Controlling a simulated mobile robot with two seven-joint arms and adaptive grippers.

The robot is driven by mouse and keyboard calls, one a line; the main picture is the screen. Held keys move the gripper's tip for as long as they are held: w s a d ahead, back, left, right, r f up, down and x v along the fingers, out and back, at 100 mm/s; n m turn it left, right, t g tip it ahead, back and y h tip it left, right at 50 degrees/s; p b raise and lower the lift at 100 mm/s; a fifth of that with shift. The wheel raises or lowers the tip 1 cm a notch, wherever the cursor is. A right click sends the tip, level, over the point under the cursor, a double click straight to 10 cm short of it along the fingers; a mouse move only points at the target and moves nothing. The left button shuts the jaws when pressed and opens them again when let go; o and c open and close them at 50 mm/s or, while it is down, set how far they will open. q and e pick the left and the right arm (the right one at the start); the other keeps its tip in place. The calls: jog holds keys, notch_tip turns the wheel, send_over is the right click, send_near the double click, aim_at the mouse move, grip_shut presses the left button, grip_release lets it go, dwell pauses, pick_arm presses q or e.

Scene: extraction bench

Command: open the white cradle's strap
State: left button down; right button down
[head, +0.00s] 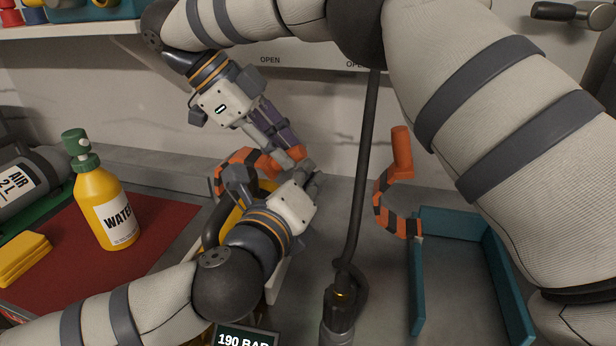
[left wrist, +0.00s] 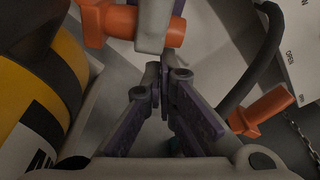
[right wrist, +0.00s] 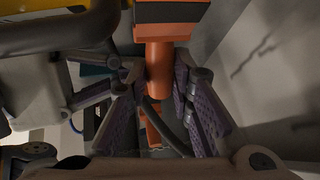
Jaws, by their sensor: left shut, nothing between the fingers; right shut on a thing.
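The orange-and-black strap (head: 232,166) arches over the yellow cylinder (head: 232,218) in the white cradle (head: 277,282), which my left arm largely hides. My right gripper (head: 292,153) reaches down from above and is shut on the strap's orange handle (right wrist: 160,72). The handle also shows at the top of the left wrist view (left wrist: 172,34). My left gripper (head: 311,177) is shut and empty, just beside and below the handle; its fingertips also show in the left wrist view (left wrist: 156,88). I cannot tell whether the strap's fastening is released.
A second orange-and-black strap (head: 384,205) stands curled up beside a teal tray-like holder (head: 417,285). A dark hose (head: 357,190) runs down between. A yellow water bottle (head: 105,205) and yellow block (head: 22,258) sit on the red mat (head: 165,225) at left.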

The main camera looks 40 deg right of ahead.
pick_arm(q)
jog(key=shift+w+a+r+n, duration=0.15)
jog(key=shift+w+a+r, duration=0.15)
jog(key=shift+r, duration=0.15)
jog(key=shift+w+a+r+n, duration=0.2)
jog(key=shift+w+r, duration=0.1)
jog(key=shift+r, duration=0.15)
pick_arm(e)
jog(key=shift+f, duration=0.15)
jog(key=c, duration=1.4)
grip_release()
pick_arm(q)
jog(key=shift+a, duration=0.1)
jog(key=shift+s+f, duration=0.1)
